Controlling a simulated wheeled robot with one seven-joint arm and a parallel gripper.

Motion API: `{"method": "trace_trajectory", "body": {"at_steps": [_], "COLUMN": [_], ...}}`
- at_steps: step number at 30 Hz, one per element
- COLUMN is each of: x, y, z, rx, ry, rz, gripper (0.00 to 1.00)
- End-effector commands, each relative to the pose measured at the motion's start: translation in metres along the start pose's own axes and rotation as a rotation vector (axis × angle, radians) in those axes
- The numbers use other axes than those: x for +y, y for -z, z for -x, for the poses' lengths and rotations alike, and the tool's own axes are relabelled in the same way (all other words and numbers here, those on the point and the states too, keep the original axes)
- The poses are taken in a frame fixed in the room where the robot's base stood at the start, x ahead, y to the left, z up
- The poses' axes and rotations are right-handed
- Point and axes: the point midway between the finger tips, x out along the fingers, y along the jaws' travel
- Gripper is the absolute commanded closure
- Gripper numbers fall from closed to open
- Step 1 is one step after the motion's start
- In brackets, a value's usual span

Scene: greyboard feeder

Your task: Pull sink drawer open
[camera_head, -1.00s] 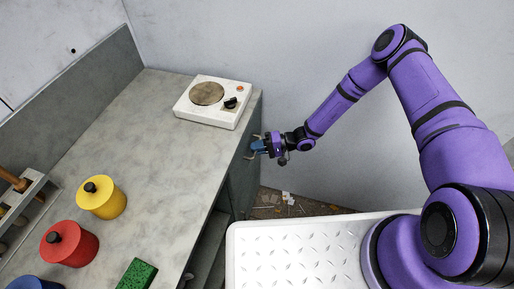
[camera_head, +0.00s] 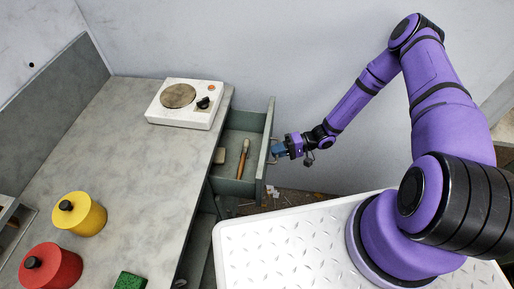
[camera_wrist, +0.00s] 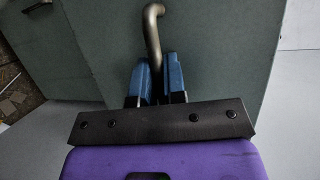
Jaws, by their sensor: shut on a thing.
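The drawer (camera_head: 239,187) is pulled out from the counter below the hot plate, in the head view. A brush-like tool with a wooden handle (camera_head: 241,160) and a small tan block (camera_head: 219,156) lie inside it. My gripper (camera_head: 276,150) is at the drawer's front panel (camera_head: 266,140). In the wrist view my gripper (camera_wrist: 157,78) has its blue fingers shut on the bent metal handle (camera_wrist: 152,35), which stands out from the grey-green front panel (camera_wrist: 210,60). The lower end of the handle is hidden between the fingers.
A white hot plate (camera_head: 186,103) stands on the grey counter (camera_head: 130,150). A yellow pot (camera_head: 79,214), a red pot (camera_head: 50,268) and a green block (camera_head: 130,281) are nearer. My white base plate lies close to the drawer's near side. Debris litters the floor.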

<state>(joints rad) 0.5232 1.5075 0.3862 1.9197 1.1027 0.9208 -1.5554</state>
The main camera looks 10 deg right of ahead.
Motion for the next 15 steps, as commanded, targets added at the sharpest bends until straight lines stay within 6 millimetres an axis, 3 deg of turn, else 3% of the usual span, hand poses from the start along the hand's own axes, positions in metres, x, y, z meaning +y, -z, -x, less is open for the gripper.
{"method": "trace_trajectory", "body": {"at_steps": [6, 15], "x": [0.011, 0.019], "y": [-0.019, -0.035], "z": [0.048, 0.086], "rx": [0.004, 0.001], "ry": [-0.003, -0.002], "rz": [-0.001, 0.000], "gripper": [1.00, 1.00]}}
